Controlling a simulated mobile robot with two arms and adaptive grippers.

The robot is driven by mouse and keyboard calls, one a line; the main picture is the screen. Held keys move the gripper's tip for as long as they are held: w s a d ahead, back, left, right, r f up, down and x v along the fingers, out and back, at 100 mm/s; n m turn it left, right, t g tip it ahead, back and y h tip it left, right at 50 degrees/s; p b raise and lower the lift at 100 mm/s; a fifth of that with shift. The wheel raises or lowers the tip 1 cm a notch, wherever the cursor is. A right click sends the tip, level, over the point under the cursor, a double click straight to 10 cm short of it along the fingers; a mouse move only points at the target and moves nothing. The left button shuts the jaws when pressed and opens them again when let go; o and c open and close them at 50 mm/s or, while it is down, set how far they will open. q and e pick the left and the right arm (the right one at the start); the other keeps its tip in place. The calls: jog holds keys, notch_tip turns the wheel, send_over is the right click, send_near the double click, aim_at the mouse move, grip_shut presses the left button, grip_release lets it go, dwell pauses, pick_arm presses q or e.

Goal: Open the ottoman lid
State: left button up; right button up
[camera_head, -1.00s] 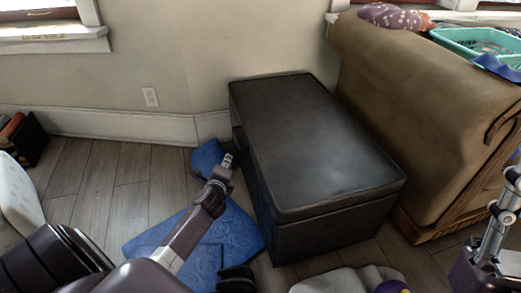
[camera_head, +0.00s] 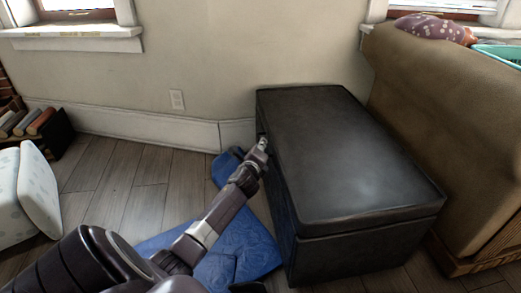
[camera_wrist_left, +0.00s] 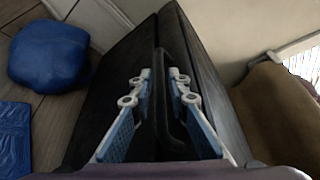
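The black ottoman (camera_head: 350,160) stands against the wall with its lid (camera_head: 345,145) down. My left gripper (camera_head: 263,146) is at the ottoman's left side, near the lid's edge toward the far end. In the left wrist view, my left gripper (camera_wrist_left: 160,78) has its two blue-padded fingers apart. A dark raised strip, like a handle (camera_wrist_left: 168,95), on the ottoman (camera_wrist_left: 120,65) runs between the fingers. I cannot tell whether the fingers touch it. My right gripper is not in view.
A brown upholstered piece (camera_head: 440,120) stands close on the ottoman's right. Blue cloth (camera_head: 235,245) lies on the floor left of the ottoman, and a rounded blue thing (camera_wrist_left: 48,55) shows in the left wrist view. White dotted cushions (camera_head: 30,190) are at far left.

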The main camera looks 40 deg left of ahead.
pick_arm(q)
jog(key=shift+w+a, duration=0.2)
jog(key=shift+w, duration=0.15)
jog(key=shift+c, duration=0.5)
grip_shut()
jog(key=shift+r, duration=0.1)
